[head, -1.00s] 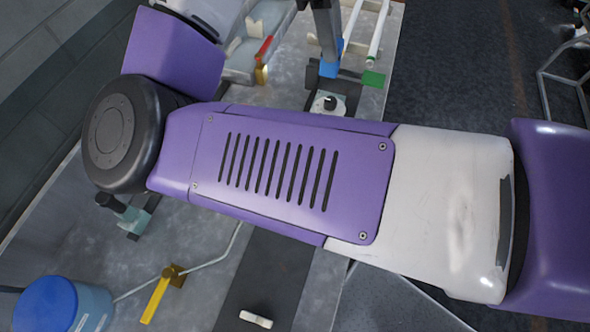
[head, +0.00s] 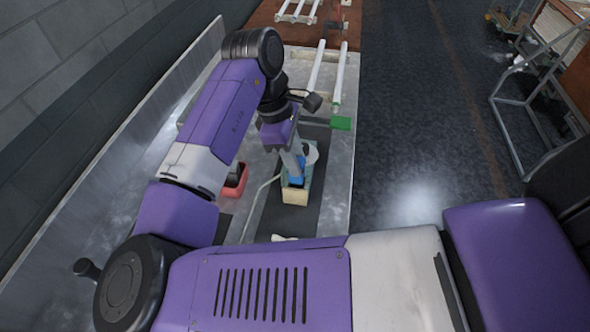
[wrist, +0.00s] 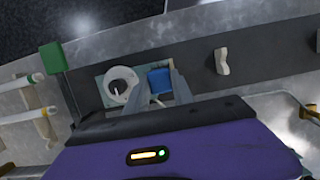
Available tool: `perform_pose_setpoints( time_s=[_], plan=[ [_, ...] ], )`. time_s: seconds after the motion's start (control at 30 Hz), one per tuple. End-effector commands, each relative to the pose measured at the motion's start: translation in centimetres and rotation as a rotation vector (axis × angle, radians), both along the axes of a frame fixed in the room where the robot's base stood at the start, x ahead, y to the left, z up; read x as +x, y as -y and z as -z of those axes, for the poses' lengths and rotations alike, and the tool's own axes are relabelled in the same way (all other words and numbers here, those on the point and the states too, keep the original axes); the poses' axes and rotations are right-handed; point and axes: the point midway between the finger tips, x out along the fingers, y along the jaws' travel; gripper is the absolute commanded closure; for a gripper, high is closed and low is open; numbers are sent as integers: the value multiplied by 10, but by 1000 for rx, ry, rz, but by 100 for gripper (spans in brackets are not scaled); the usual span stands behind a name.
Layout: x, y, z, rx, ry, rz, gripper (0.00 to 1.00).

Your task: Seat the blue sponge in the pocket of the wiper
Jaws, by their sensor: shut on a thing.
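The blue sponge (head: 298,172) is between the fingers of my gripper (head: 293,158), and it also shows in the wrist view (wrist: 158,80). My gripper is shut on it; the fingers (wrist: 160,92) flank it. Directly under or around the sponge is a pale teal and cream piece (head: 294,196), which seems to be the wiper; its teal edge also shows in the wrist view (wrist: 104,92). A white round part (wrist: 118,86) sits beside the sponge on it. The pocket is not clearly visible, and I cannot tell whether the sponge touches it.
A green block (head: 341,123) and pale tubes (head: 337,78) lie beyond the wiper. A red open container (head: 235,180) stands to its left. A small white piece (wrist: 222,62) lies on the dark mat. A raised wall borders the bench's left; its right edge is open.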

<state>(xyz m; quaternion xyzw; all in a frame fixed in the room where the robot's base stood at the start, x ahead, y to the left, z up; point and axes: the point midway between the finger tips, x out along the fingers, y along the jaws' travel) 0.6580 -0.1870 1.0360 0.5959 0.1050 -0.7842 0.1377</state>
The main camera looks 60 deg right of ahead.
Motion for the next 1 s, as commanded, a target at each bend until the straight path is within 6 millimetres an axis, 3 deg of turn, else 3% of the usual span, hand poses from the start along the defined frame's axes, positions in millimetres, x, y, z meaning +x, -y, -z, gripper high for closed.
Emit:
perform_pose_setpoints(
  time_s=[0.4,0.8,0.83,0.93,1.0],
  plan=[
    [0,0,44,1,1,-1,100],
    [0,0,49,0,-1,0,100],
    [0,0,49,0,-1,0,69],
    [0,0,49,0,0,0,49],
    [0,0,49,0,0,0,49]
  ],
)
